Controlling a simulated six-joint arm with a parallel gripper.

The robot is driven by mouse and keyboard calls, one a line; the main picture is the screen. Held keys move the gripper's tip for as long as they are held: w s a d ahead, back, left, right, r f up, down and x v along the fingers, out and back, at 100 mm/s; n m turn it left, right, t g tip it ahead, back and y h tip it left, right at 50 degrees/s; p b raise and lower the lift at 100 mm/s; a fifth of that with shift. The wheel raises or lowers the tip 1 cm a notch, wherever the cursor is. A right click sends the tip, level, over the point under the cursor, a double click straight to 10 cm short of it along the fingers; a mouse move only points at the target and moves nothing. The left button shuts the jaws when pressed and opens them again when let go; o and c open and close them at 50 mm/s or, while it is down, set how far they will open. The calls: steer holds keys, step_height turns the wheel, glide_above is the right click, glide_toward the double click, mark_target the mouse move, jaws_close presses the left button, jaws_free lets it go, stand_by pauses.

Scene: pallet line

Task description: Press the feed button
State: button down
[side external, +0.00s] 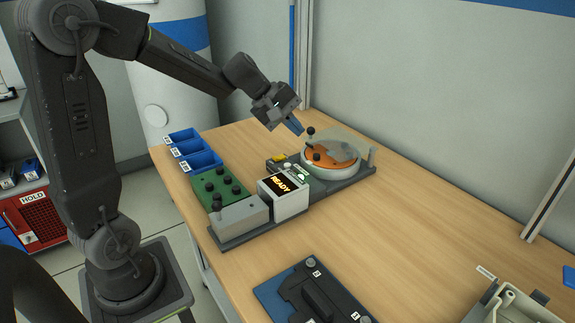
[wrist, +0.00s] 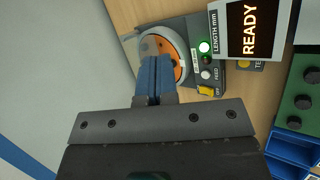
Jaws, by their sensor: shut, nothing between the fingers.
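The feed button (wrist: 206,74) appears to be the small pale round button beside the word FEED in the wrist view, on the dark base plate of the feeder. In the side view the button is too small to single out. My gripper (side external: 298,131) is shut and empty, its blue fingers pointing down above the back edge of the feeder. In the wrist view the shut fingertips (wrist: 155,59) lie over the orange disc (wrist: 178,64), left of the feed button and apart from it in the picture. Their height above the feeder is hard to tell.
A display box (side external: 283,196) reads READY. A yellow button (wrist: 206,91) by the word OFF and a lit green-white lamp (wrist: 204,47) flank the feed button. A black knob (side external: 310,131) stands near my fingers. Blue bins (side external: 199,161) and a green block (side external: 218,190) stand left.

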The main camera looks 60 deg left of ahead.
mark_target(287, 166)
steer(key=w+a+f+n, duration=0.2)
steer(key=a+n, duration=0.1)
steer(key=a, duration=0.2)
steer(key=w+a+f+n+t, duration=0.1)
steer(key=w+a+f+n, duration=0.2)
steer(key=a, duration=0.2)
steer(key=shift+a+f+n+t+y, duration=0.2)
steer(key=shift+f+n+t+y, duration=0.1)
steer(key=shift+n, duration=0.1)
steer(key=shift+f, duration=4.45)
steer(key=shift+f, duration=0.4)
